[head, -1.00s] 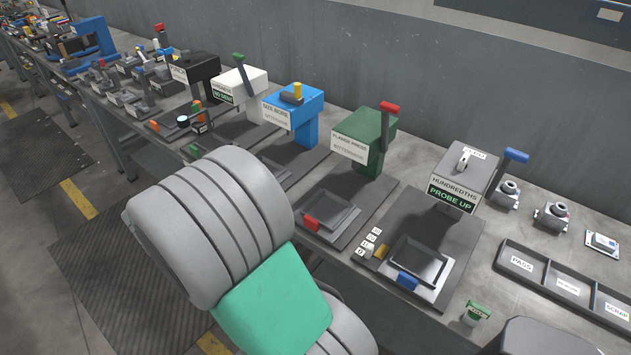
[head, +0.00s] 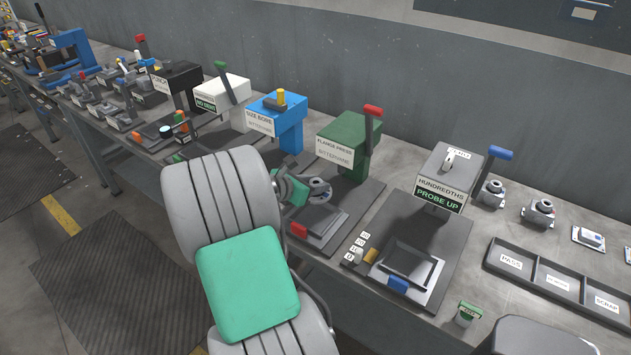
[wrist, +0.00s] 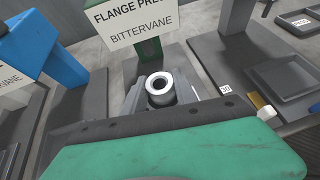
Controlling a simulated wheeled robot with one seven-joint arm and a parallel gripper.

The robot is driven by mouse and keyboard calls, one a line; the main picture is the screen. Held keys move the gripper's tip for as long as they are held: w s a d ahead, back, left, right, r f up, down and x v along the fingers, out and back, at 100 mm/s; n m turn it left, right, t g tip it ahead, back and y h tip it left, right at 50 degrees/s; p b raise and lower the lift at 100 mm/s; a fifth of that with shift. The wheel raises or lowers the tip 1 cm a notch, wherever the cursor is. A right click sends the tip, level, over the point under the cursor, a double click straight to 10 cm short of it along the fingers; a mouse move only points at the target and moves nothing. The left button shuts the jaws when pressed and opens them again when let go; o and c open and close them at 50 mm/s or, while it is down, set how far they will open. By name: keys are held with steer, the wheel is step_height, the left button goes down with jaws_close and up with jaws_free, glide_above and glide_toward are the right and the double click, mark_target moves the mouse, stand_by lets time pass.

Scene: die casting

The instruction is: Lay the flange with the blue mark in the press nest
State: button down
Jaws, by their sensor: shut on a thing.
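My gripper (wrist: 163,98) is shut on a grey flange (wrist: 159,83) with a pale round rim and a dark bore, in the wrist view. No blue mark shows on the side I see. In the head view my gripper (head: 312,188) is over the near side of the green flange press (head: 347,144), above its nest tray (head: 322,222) with a red front tab. My gripper partly covers the nest. I cannot tell whether the flange touches the nest.
The blue size bore station (head: 276,122) stands to the left of the press. The hundredths gauge (head: 446,178), reading "PROBE UP", stands to the right with its own tray (head: 411,263). A sorting tray (head: 555,282) and other housings lie farther right.

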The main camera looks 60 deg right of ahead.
steer(key=b, duration=0.3)
glide_above(315, 218)
step_height(315, 218, down, 9)
steer(key=shift+d+r, duration=0.15)
steer(key=shift+r, duration=0.05)
steer(key=c, duration=0.9)
jaws_free()
